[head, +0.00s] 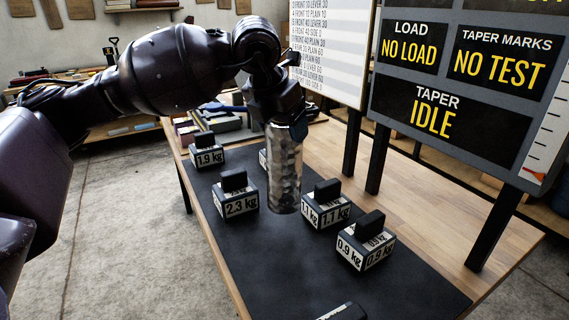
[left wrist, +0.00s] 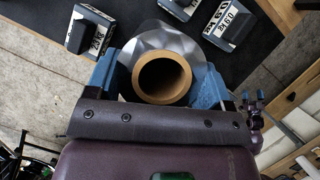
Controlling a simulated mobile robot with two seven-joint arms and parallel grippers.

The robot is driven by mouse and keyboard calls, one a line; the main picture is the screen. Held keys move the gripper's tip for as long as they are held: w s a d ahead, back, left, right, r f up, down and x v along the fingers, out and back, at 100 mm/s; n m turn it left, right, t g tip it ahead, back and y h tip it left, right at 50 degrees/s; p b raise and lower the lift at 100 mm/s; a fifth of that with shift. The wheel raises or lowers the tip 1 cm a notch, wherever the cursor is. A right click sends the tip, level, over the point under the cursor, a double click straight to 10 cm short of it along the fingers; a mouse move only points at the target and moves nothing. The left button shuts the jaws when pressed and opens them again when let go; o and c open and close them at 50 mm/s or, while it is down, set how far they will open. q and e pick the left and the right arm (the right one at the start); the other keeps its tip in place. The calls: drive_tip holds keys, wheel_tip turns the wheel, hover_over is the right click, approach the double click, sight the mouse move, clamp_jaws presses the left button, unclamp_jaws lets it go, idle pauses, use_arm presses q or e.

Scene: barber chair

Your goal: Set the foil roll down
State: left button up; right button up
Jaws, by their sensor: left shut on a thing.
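The foil roll (head: 285,175) is a shiny silver cylinder held upright, or nearly so, below my left gripper (head: 280,112). The left wrist view looks down on the end of the roll, with its brown cardboard core (left wrist: 164,79) open toward the camera. The blue fingers of my left gripper (left wrist: 160,82) press on both sides of the roll. The roll's lower end is over the black mat (head: 260,265) among the weights; I cannot tell how large the gap to the mat is.
Labelled block weights stand around the roll: 2.3 kg (head: 235,199), 1.9 kg (head: 205,155), 1.1 kg (head: 326,209) and 0.9 kg (head: 366,246). Another is partly hidden behind the roll. The mat's near middle is clear. A sign reading IDLE (head: 440,110) stands at the right.

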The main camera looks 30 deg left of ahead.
sight(284, 166)
use_arm(q)
wheel_tip(284, 166, down, 8)
drive_tip(key=b, duration=0.1)
drive_tip(key=shift+r, duration=0.15)
idle(0.5)
drive_tip(key=o, duration=1.7)
drive_tip(key=shift+f, duration=0.2)
